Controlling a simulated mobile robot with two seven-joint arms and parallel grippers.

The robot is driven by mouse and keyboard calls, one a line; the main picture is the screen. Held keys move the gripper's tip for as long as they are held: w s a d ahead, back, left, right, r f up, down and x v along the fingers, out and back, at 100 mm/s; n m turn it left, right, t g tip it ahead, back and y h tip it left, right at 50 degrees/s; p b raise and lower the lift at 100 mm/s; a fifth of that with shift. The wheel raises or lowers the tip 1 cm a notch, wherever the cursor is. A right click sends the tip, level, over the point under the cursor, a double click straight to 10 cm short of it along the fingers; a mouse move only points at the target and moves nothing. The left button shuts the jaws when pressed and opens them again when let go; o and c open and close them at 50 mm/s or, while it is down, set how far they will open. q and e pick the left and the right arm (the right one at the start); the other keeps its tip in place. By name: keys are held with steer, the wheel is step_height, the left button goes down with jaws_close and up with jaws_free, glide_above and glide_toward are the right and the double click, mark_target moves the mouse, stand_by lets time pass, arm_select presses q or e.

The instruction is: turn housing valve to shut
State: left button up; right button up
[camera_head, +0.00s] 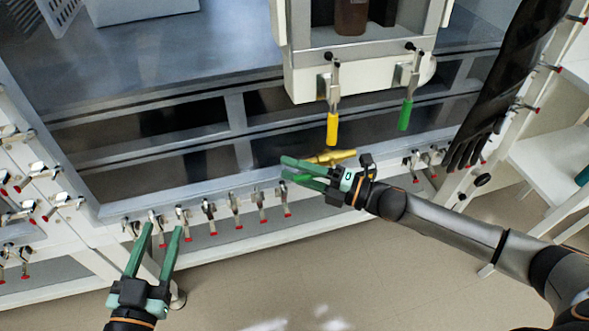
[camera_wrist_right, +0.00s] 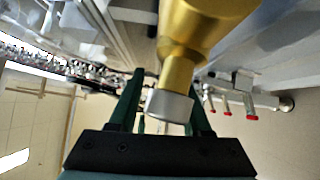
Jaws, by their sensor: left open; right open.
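My right gripper (camera_head: 283,170) is open, its green fingers pointing left, in front of the bench's lower edge. A gold-coloured fitting (camera_head: 330,157) shows just behind and above it. In the right wrist view the fitting (camera_wrist_right: 195,40) is large and close, its grey end (camera_wrist_right: 170,105) in front of the open fingers (camera_wrist_right: 165,105); I cannot tell whether they touch. A yellow handle (camera_head: 332,127) and a green handle (camera_head: 405,114) hang from the white housing (camera_head: 310,85). I cannot tell which part is the housing valve. My left gripper (camera_head: 163,228) is open and empty, lower left.
Red-tipped toggle clamps (camera_head: 236,210) line the bench frame's lower edge and left side. A black glove (camera_head: 500,85) hangs at right, by a white stool (camera_head: 550,165). A brown bottle (camera_head: 351,15) stands inside the housing. The floor in front is clear.

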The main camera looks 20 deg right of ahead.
steer(key=shift+c, duration=0.3)
jaws_close()
stand_by(1.0)
